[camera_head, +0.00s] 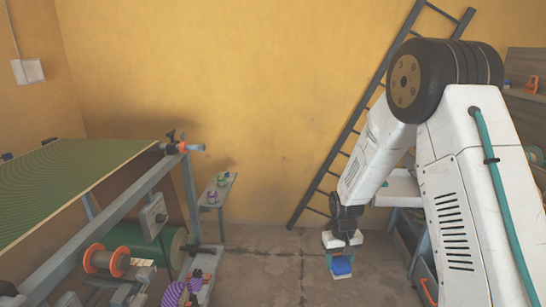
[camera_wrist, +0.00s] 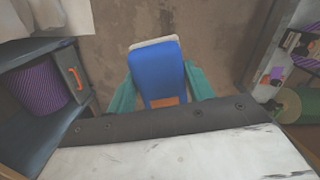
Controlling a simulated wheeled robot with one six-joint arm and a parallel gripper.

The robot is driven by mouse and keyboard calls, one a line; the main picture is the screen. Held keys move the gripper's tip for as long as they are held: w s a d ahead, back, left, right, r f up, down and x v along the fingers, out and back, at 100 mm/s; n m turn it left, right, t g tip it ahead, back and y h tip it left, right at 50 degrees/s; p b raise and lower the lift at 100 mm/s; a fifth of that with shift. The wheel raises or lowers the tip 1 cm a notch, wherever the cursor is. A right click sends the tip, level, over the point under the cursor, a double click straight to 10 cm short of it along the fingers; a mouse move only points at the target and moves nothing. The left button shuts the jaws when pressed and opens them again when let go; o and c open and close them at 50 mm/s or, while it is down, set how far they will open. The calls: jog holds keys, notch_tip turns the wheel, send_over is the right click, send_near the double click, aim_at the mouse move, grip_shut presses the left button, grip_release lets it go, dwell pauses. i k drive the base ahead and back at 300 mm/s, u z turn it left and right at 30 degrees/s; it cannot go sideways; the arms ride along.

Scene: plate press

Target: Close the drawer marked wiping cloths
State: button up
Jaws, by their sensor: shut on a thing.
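My gripper (camera_head: 341,262) hangs low over the floor at the middle right in the head view. In the wrist view its teal fingers (camera_wrist: 158,88) are shut on a blue block (camera_wrist: 157,66) with a pale edge and an orange patch. The blue block also shows in the head view (camera_head: 341,266). A dark grey unit with an orange handle (camera_wrist: 75,78) stands left of the gripper in the wrist view, apart from it. In the head view, orange-handled fronts (camera_head: 428,291) show partly behind my arm. No wiping cloths marking is readable, and I cannot tell which drawer it is.
A purple roll (camera_wrist: 38,86) sits in the grey unit. A ladder (camera_head: 345,158) leans on the yellow wall. A frame with a green-topped bed (camera_head: 60,185) and a green roll (camera_head: 150,245) stand left. The floor between (camera_head: 270,265) is clear.

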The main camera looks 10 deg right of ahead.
aim_at(395, 192)
jog(key=i, duration=2.55)
jog(key=z, duration=1.75)
